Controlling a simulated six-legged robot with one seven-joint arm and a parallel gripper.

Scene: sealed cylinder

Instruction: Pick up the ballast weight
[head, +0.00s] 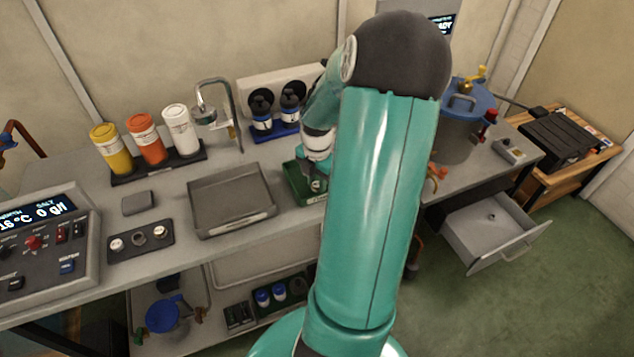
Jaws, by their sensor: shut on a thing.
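My gripper (316,184) is low over a small green tray (301,193) on the bench, just left of my teal arm. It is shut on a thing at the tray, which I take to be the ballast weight. The weight itself is too small and too covered by the gripper and arm to make out. I cannot tell whether it still touches the tray.
A grey tray (232,203) lies left of the green one. Yellow (110,149), orange (146,140) and white (181,130) canisters stand behind it, near a tap (214,105). A blue-lidded pot (463,112) stands right of my arm. An open drawer (494,231) juts out below.

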